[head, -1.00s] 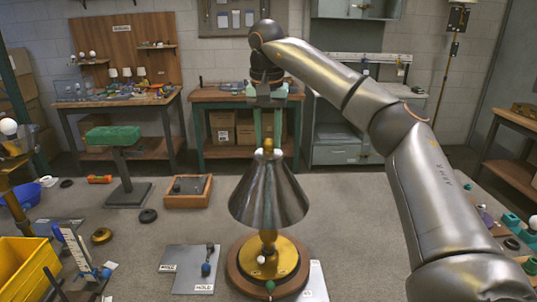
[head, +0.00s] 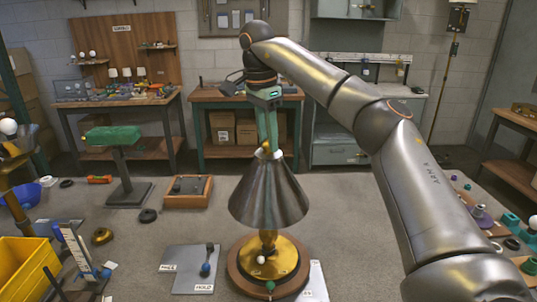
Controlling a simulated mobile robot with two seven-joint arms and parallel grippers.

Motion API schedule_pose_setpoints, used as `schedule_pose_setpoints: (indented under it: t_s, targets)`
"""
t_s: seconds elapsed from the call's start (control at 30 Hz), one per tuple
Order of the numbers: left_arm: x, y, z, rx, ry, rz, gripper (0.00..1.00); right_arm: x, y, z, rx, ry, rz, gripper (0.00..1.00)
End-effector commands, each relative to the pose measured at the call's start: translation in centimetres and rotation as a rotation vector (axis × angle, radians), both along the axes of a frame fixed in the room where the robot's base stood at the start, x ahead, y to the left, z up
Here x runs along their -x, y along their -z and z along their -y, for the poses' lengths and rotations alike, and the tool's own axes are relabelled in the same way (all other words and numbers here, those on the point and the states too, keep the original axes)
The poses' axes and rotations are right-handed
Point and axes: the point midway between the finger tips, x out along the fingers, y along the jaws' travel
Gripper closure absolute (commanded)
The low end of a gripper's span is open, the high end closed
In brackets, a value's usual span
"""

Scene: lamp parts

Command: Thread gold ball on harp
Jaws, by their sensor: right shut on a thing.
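The lamp stands upright on a round wooden base with a gold disc (head: 286,262). Its grey metal cone shade (head: 268,203) is on the stem. My right gripper (head: 266,148) comes down from above with its green fingers directly over the top of the shade. It is shut on the small gold ball (head: 266,146), of which only a little shows between the fingertips. The harp is hidden by the shade and the fingers, so I cannot tell how far the ball sits on it. My left gripper is not in view.
A grey board marked HOLD (head: 193,270) lies left of the lamp base. A wooden tray (head: 188,199) and a green-topped stand (head: 126,189) are further back left. A yellow bin (head: 25,265) is at the front left. Several small parts lie at the right edge, beyond my arm.

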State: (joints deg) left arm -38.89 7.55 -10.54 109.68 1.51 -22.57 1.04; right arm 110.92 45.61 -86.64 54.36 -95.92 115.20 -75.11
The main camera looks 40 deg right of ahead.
Motion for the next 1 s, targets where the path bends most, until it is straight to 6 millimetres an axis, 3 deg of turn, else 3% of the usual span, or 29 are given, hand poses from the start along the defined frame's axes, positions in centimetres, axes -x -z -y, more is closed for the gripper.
schedule_pose_setpoints:
  t_s: [0.2,0.57,0.9,1.0]
  targets:
    - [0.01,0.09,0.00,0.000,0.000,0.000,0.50,0.10,0.59,-0.03,-0.002,0.181,-0.016,1.00]
    - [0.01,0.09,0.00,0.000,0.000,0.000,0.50,0.06,0.58,-0.06,-0.002,0.226,-0.013,1.00]
    - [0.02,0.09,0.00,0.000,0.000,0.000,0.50,-0.06,0.63,0.04,0.000,0.695,-0.011,1.00]
    - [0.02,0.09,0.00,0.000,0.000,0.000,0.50,-0.07,0.64,0.01,-0.001,0.767,-0.010,1.00]
